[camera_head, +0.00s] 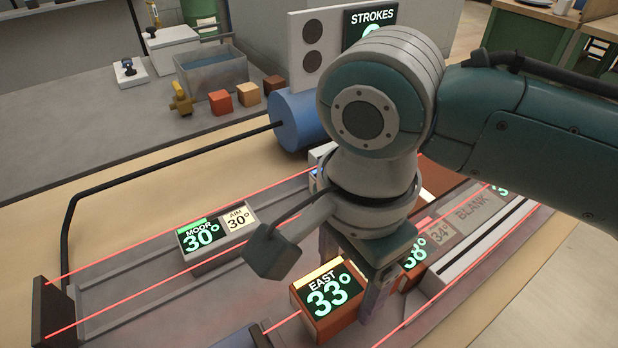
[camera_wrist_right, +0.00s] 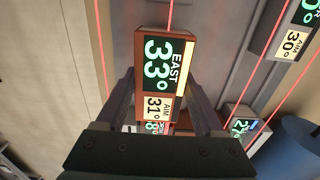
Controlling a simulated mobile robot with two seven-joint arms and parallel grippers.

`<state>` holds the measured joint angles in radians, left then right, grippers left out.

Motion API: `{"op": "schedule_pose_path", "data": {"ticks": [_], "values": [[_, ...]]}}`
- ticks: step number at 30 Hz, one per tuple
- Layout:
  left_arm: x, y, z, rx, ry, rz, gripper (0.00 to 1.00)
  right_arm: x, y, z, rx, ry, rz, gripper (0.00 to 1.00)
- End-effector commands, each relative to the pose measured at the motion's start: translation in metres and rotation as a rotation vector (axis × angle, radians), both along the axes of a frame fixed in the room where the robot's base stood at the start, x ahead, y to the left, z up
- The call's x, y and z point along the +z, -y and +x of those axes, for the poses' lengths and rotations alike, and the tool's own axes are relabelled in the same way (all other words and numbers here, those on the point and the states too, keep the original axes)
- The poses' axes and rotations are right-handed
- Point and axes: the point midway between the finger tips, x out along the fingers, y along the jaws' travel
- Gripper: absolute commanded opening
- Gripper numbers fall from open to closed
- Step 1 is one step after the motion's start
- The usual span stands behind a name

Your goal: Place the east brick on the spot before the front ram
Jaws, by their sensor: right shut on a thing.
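The east brick (camera_head: 325,297) is red-brown, with a dark display reading EAST 33°. In the wrist view the east brick (camera_wrist_right: 165,62) also carries a pale label, AIM 31°. My right gripper (camera_head: 362,290) points down and is shut on the brick, one finger on each side; in the wrist view the gripper (camera_wrist_right: 160,92) straddles its lower part. I cannot tell whether the brick touches the bed below. A blue-grey rounded part (camera_head: 238,340) at the bottom edge may be the front ram; it is mostly cut off. My left gripper is not in view.
The moor brick (camera_head: 205,238), reading 30°, lies in the far lane. A red-brown brick reading 38° (camera_head: 412,262) sits close behind my right gripper, near a BLANK label (camera_head: 475,207). Red beams run along the lanes. The grey bed (camera_head: 130,285) is clear at left.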

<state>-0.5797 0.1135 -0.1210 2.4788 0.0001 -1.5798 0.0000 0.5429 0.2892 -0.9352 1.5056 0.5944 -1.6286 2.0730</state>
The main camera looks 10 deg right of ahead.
Motion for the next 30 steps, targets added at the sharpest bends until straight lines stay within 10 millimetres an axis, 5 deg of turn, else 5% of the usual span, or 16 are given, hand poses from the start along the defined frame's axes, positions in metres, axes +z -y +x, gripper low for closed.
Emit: {"op": "schedule_pose_path", "data": {"ticks": [10,23,24,30], "values": [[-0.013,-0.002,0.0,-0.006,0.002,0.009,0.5,-0.04,0.0,0.0,0.001,0.001,0.0,0.0],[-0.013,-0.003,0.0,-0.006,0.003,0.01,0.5,-0.045,-0.001,0.0,0.0,0.002,0.003,0.0],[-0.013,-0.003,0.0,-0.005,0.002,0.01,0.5,-0.046,-0.001,0.0,0.0,0.001,0.001,0.72],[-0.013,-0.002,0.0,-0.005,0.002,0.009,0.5,-0.046,0.0,0.0,0.0,0.001,0.001,0.94]]}}
